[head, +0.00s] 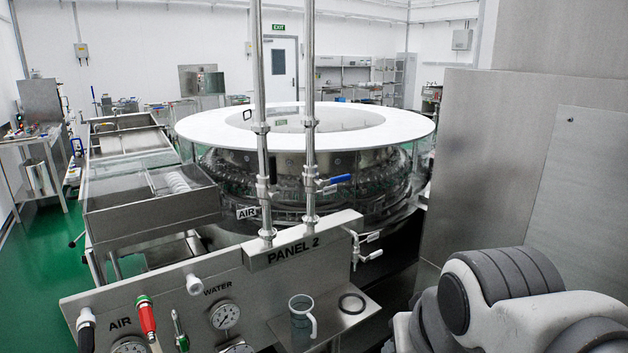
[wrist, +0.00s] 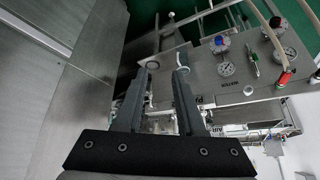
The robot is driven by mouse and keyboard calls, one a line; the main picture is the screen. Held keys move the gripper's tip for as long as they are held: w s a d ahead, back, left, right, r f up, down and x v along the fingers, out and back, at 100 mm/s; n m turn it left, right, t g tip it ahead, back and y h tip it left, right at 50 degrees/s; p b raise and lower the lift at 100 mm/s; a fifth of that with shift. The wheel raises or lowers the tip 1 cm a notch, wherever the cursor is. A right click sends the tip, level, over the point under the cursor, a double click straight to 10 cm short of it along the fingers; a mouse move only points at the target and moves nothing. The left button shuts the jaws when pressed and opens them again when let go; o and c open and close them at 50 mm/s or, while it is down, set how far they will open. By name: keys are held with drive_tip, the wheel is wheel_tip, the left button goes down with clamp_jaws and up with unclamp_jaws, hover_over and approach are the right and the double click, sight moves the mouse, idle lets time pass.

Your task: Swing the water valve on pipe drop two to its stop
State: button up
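Two vertical pipes rise from the panel marked PANEL 2 (head: 300,243) in the head view. The right pipe (head: 309,110) carries a valve with a blue lever (head: 338,180), which points right, roughly level. The left pipe (head: 259,90) has an AIR tag (head: 246,213) beside it. No WATER tag shows on the right pipe itself. My gripper (wrist: 163,70) shows only in the wrist view. Its two dark fingers stand apart, with nothing clearly held between them. The blue lever cannot be made out for sure in the wrist view.
A shelf on the panel holds a clear jug (head: 302,318) and a dark ring (head: 352,303). A small tap (head: 368,247) juts from the panel's right end. The round washer (head: 350,128) stands behind. A steel cabinet (head: 485,160) fills the right side, near my arm.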

drive_tip(key=shift+o, duration=0.8)
drive_tip(key=w+d+r+m+t, duration=0.1)
drive_tip(key=w+m+t, duration=0.1)
drive_tip(key=w, duration=0.5)
drive_tip(key=w+d+r+m+t, duration=0.1)
drive_tip(key=w+m+t, duration=0.1)
drive_tip(key=w, duration=0.6)
drive_tip(key=w+r+m+t+p, duration=0.1)
drive_tip(key=w+m, duration=0.3)
drive_tip(key=w, duration=0.3)
drive_tip(key=shift+w+d+r+t+h, duration=0.15)
drive_tip(key=shift+d+r+t+h, duration=0.15)
drive_tip(key=shift+d+r+t, duration=0.1)
drive_tip(key=m+t+y+p, duration=0.1)
drive_tip(key=m+t+y, duration=0.2)
drive_tip(key=m+t, duration=0.4)
approach(342, 180)
drive_tip(key=shift+g, duration=0.6)
drive_tip(key=w+p, duration=0.1)
drive_tip(key=w, duration=0.6)
drive_tip(key=w+a+r+p, duration=0.1)
drive_tip(key=w, duration=0.2)
drive_tip(key=shift+w+a+p, duration=0.1)
drive_tip(key=shift+w+p, duration=0.2)
drive_tip(key=shift+m, duration=0.3)
clamp_jaws()
